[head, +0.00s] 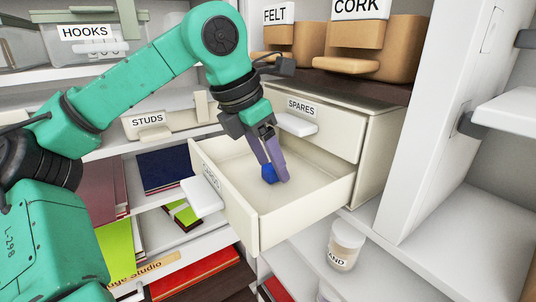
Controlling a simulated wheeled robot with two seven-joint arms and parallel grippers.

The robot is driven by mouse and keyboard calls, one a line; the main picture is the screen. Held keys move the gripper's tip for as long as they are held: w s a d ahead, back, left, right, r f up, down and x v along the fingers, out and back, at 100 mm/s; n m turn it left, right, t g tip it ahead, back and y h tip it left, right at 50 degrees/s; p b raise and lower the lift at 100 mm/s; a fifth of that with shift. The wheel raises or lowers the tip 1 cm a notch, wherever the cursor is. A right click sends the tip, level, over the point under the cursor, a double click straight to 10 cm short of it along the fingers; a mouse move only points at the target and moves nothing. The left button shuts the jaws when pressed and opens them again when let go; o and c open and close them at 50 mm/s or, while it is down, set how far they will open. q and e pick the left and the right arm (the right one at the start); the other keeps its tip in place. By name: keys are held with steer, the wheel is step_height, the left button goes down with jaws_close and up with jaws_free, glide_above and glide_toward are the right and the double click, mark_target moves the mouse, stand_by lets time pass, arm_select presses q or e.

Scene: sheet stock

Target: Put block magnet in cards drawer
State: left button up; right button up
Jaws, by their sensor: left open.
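The cards drawer (243,223), cream with a white handle and a partly readable label, is pulled out below the closed spares drawer (311,130). A small blue block (269,174), which appears to be the block magnet, is inside the cards drawer near its middle. My left gripper (276,174) reaches down into the drawer from above. Its purple fingers are open, with their tips beside the block. I cannot tell whether the block rests on the drawer floor or touches a finger. My right gripper is not in view.
Bins labelled FELT (278,38) and CORK (375,45) stand on top of the drawer unit. A small jar (345,245) stands at the lower right. A white upright panel (435,120) rises to the right. Books (160,170) lie on the left shelves. The rest of the drawer looks empty.

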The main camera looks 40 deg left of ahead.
arm_select(q)
steer(key=b+v, duration=0.1)
steer(key=v, duration=1.1)
steer(key=shift+w, duration=0.15)
